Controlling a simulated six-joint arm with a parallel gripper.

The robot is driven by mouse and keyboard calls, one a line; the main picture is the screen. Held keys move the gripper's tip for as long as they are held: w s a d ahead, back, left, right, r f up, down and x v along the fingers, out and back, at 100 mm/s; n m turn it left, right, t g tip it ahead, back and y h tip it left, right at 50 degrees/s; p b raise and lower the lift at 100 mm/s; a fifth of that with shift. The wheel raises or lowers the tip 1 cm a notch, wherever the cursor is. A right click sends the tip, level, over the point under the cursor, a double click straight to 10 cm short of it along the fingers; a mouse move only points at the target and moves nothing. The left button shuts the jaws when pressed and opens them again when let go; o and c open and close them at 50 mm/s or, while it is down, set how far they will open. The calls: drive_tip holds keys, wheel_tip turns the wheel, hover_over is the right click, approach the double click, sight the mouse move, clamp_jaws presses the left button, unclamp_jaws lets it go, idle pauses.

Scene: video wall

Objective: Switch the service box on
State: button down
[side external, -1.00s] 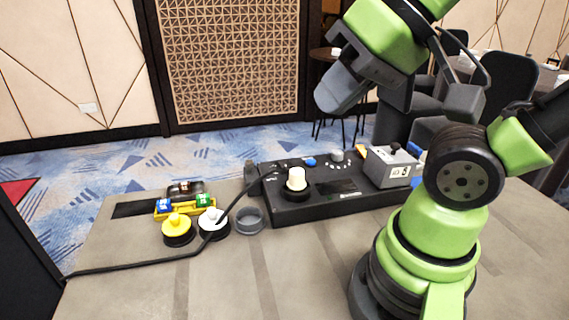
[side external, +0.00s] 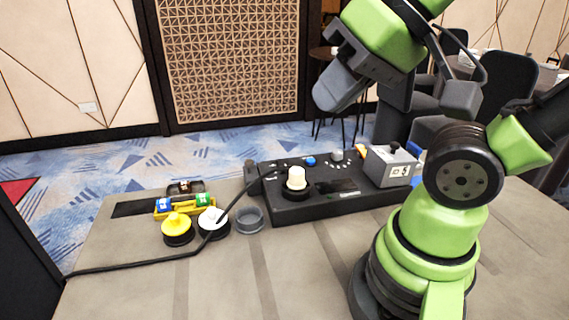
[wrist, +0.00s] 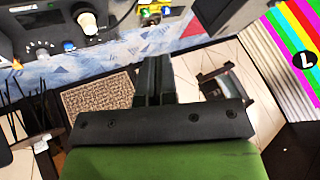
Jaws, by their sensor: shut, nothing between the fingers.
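A long black console box (side external: 335,203) lies on the far side of the table. It carries a cream knob (side external: 296,178) on a black base, a blue button (side external: 310,161), a grey dial (side external: 336,156) and an orange part (side external: 361,151). A grey box (side external: 391,168) with a dark knob on top and a small number display stands at its right end. I cannot tell which of them is the service box. My gripper (wrist: 152,62) is shut and empty in the wrist view, and the arm's end is high above the console, apart from everything.
A yellow knob (side external: 177,225), a white knob (side external: 213,218) and an empty grey ring (side external: 249,220) stand left of the console. A yellow tray (side external: 184,207) holds blue and green blocks. A black cable (side external: 150,264) crosses the left side. The table's front is clear.

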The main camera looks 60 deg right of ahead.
drive_tip(key=w+d+m+g, duration=0.25)
drive_tip(key=w+m, duration=0.25)
drive_tip(key=w, duration=0.3)
drive_tip(key=m+t+y, duration=0.3)
drive_tip(key=m, duration=1)
hover_over(285, 166)
drive_tip(key=w+d, duration=0.1)
wheel_tip(285, 166, down, 14)
drive_tip(key=shift+d+f+g, duration=0.2)
drive_tip(key=shift+g, duration=0.05)
drive_tip(key=shift+s+a+f, duration=0.15)
drive_tip(key=shift+a+f, duration=0.05)
drive_tip(key=shift+f, duration=1.25)
drive_tip(key=shift+s+a+f, duration=0.15)
drive_tip(key=shift+f, duration=1.3)
drive_tip(key=shift+s+a+f, duration=0.15)
drive_tip(key=shift+a+f, duration=0.05)
drive_tip(key=shift+f, duration=1.25)
drive_tip(key=shift+f, duration=0.4)
